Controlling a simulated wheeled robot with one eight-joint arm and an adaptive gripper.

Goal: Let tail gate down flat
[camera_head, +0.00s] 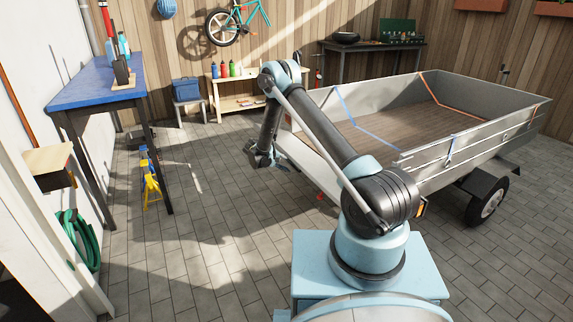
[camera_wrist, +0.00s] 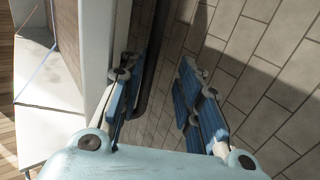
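The trailer's tail gate (camera_head: 312,164) is a pale panel at the trailer's left end, partly hidden behind my arm. It appears to lean outward, but its exact angle is hard to tell. My gripper (camera_head: 264,157) is at the gate's far left edge, pointing down. In the wrist view, the blue-padded fingers of my gripper (camera_wrist: 158,98) are apart with nothing held between them. The left finger is close beside the gate's pale edge (camera_wrist: 98,50); I cannot tell whether they touch. A dark bar shows beyond and between the fingers.
The trailer's side wall (camera_head: 470,142) extends to the right, with a wheel (camera_head: 487,203) below. The paved floor left of the gate is clear.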

